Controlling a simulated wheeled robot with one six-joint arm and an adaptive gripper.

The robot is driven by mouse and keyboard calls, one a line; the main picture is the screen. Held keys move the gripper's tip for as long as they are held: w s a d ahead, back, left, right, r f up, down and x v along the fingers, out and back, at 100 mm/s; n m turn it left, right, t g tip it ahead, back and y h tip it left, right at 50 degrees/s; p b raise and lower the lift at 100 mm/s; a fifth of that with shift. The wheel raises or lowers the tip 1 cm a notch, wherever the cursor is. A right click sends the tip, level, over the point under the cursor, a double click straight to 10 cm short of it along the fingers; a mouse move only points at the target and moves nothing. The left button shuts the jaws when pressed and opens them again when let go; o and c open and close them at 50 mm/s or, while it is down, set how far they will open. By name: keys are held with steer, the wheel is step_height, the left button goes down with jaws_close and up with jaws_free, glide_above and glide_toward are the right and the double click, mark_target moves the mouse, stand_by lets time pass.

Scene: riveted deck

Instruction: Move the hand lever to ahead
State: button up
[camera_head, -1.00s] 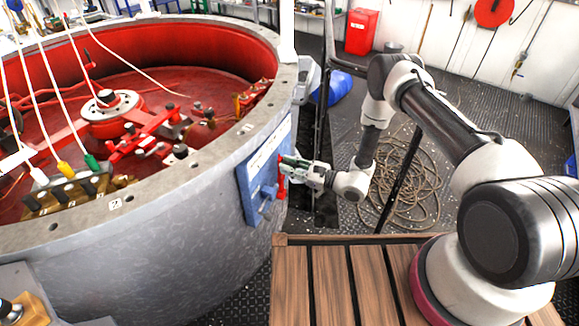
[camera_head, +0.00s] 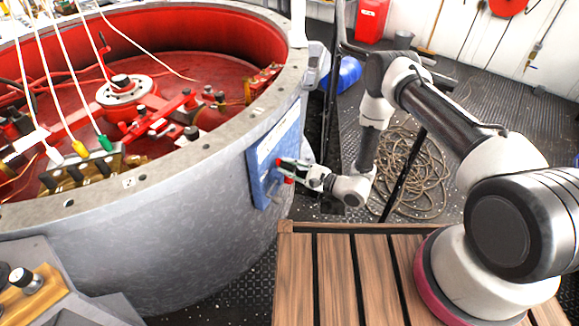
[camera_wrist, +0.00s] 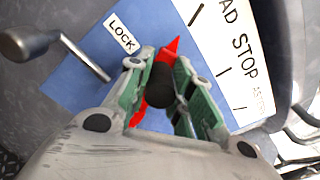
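The hand lever (camera_wrist: 170,50) is red with a dark round knob and sits on a blue panel (camera_wrist: 75,90) on the side of the grey tank. In the wrist view, its red tip points up and right, toward the uppermost tick on the white scale (camera_wrist: 205,45). The scale reads a cut-off "AD", then STOP, then a small partly legible word. My gripper (camera_wrist: 162,78) has green-padded fingers on both sides of the knob and looks shut on it. In the head view, my gripper (camera_head: 296,173) is at the panel (camera_head: 260,170), hiding part of the lever.
A grey metal handle (camera_wrist: 60,50) stands out beside the LOCK label (camera_wrist: 122,33). The round tank (camera_head: 150,240) rises to the left of my arm. A slatted wooden platform (camera_head: 335,280) is in front. A coiled rope (camera_head: 415,180) lies on the floor behind my arm.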

steer(key=shift+o, duration=1.1)
steer(key=shift+s+a+f, duration=0.1)
steer(key=shift+s+f, duration=0.05)
steer(key=shift+s, duration=0.25)
steer(key=shift+w, duration=0.15)
steer(key=shift+w, duration=0.15)
